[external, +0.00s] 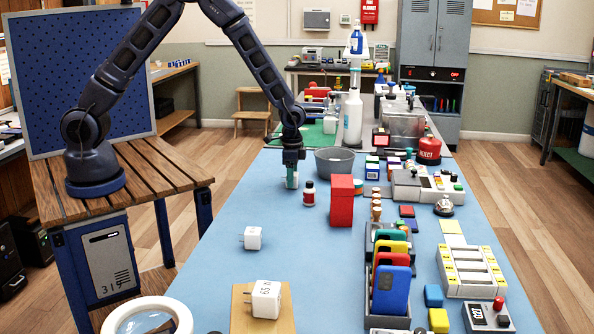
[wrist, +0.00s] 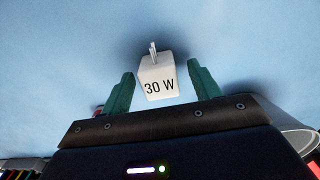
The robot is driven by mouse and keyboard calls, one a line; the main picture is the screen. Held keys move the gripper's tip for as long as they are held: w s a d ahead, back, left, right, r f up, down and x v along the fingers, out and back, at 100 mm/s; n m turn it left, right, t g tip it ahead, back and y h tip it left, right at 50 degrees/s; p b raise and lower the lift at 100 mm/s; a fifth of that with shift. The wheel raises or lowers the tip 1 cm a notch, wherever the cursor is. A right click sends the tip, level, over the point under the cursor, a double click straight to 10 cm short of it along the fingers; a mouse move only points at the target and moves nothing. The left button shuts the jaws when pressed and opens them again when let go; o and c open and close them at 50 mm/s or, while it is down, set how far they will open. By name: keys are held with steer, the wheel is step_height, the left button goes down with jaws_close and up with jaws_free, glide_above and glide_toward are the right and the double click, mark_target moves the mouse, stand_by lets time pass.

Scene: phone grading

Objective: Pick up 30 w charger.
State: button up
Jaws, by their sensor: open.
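The 30 W charger (wrist: 157,82) is a white block with "30 W" on its face and metal prongs at its far end. In the wrist view it sits between the two green fingers of my gripper (wrist: 160,88), with a gap showing on each side. My gripper is open around it. In the external view my gripper (external: 291,181) points down, low over the blue table; the charger there is mostly hidden by the fingers.
A grey bowl (external: 334,161) is behind. Two other white chargers stand nearer, one on the table (external: 252,238), one on a wooden board (external: 265,299).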

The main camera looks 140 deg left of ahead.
steer(key=shift+f, duration=0.1)
steer(key=c, duration=1.1)
